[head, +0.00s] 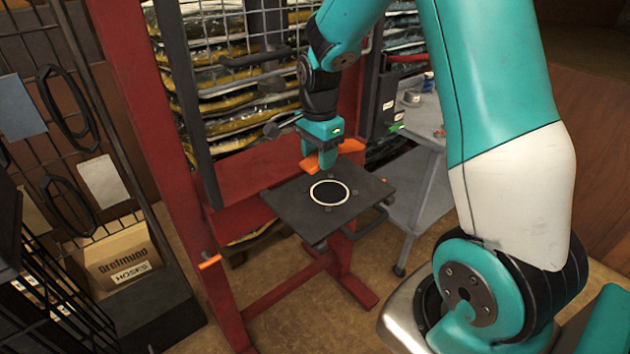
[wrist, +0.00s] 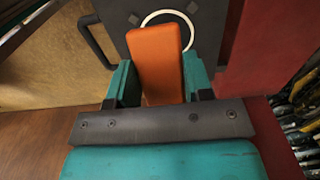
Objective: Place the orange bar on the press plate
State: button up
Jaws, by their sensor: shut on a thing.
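The orange bar (wrist: 158,68) is held between the fingers of my gripper (wrist: 160,85) in the wrist view. In the head view the orange bar (head: 312,163) shows at my gripper (head: 322,158), above the back edge of the press plate. The press plate (head: 290,208) is a dark flat plate with a white ring (head: 329,193) on it. In the wrist view the bar covers part of the ring (wrist: 158,18). I cannot tell whether the bar touches the plate.
The red press frame (head: 160,110) stands around the plate, with a wire guard (head: 225,30) behind. A grey cart (head: 418,180) is to the right. A cardboard box (head: 120,258) sits on a shelf at left. A black handle (head: 368,226) sticks out at the plate's right.

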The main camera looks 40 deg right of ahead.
send_over(317, 200)
notch_tip(317, 200, down, 6)
jog(key=shift+w+d+r+p, duration=0.1)
jog(key=shift+w+r+p, duration=0.1)
jog(key=shift+p, duration=0.15)
jog(key=shift+s+f, duration=0.1)
jog(key=shift+f, duration=2.05)
jog(key=shift+f, duration=0.1)
jog(key=shift+f, duration=0.1)
jog(key=o, duration=1.3)
